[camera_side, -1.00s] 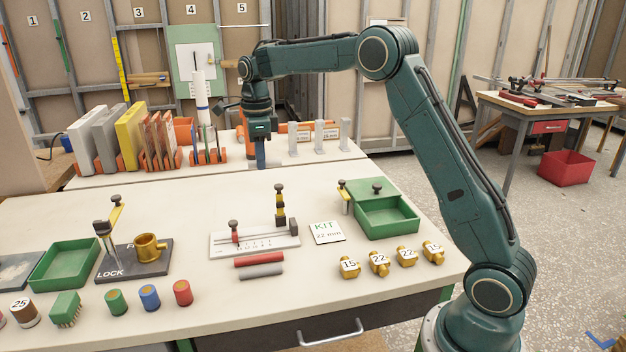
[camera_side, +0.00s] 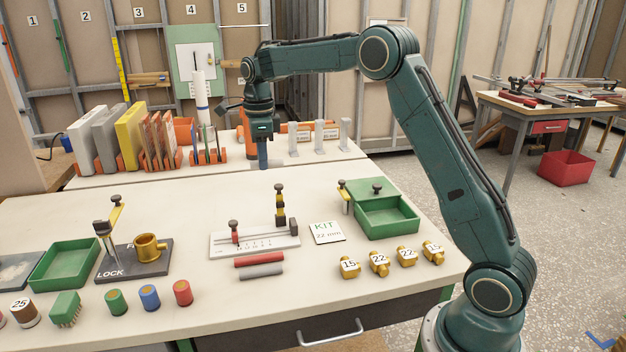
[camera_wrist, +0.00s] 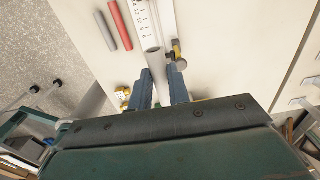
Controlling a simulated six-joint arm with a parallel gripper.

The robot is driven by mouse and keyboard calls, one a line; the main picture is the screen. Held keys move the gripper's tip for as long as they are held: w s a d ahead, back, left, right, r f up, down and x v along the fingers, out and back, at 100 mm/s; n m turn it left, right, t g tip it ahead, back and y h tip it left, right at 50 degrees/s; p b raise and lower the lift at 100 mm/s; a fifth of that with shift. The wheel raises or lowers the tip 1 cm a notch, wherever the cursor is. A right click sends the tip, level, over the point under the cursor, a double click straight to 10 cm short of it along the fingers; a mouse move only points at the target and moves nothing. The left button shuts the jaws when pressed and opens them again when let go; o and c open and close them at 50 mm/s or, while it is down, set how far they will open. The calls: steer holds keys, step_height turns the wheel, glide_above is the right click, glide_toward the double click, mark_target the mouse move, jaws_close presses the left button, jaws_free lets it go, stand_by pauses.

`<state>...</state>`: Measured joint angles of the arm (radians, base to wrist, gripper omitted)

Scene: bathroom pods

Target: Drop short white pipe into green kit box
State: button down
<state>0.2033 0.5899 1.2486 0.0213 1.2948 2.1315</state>
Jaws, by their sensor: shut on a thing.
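My gripper (camera_side: 262,155) hangs pointing down over the back of the bench, in front of the rack of parts. In the wrist view my gripper (camera_wrist: 161,80) is shut on a short white pipe (camera_wrist: 154,62), which sticks out between the blue fingers. The open green kit box (camera_side: 388,216) stands at the right of the bench, beside the "KIT 22 mm" card (camera_side: 326,232), well apart from my gripper. Its floor looks empty.
A measuring jig (camera_side: 255,243) with upright knobs stands mid-bench, with a red pipe (camera_side: 259,260) and a grey pipe (camera_side: 262,271) before it. Several brass fittings (camera_side: 379,262) lie in front of the kit box. Another green tray (camera_side: 65,264) is at the left.

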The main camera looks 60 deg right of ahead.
steer(key=s+d+f, duration=0.5)
steer(key=s+d, duration=0.6)
steer(key=s, duration=0.1)
steer(key=s+d+f, duration=0.5)
steer(key=s+d, duration=0.7)
steer(key=shift+s+d, duration=0.15)
steer(key=shift+d, duration=0.15)
steer(key=shift+f, duration=0.25)
glide_above(384, 219)
steer(key=shift+f, duration=2.8)
steer(key=c, duration=1.2)
jaws_free()
steer(key=shift+c, duration=0.2)
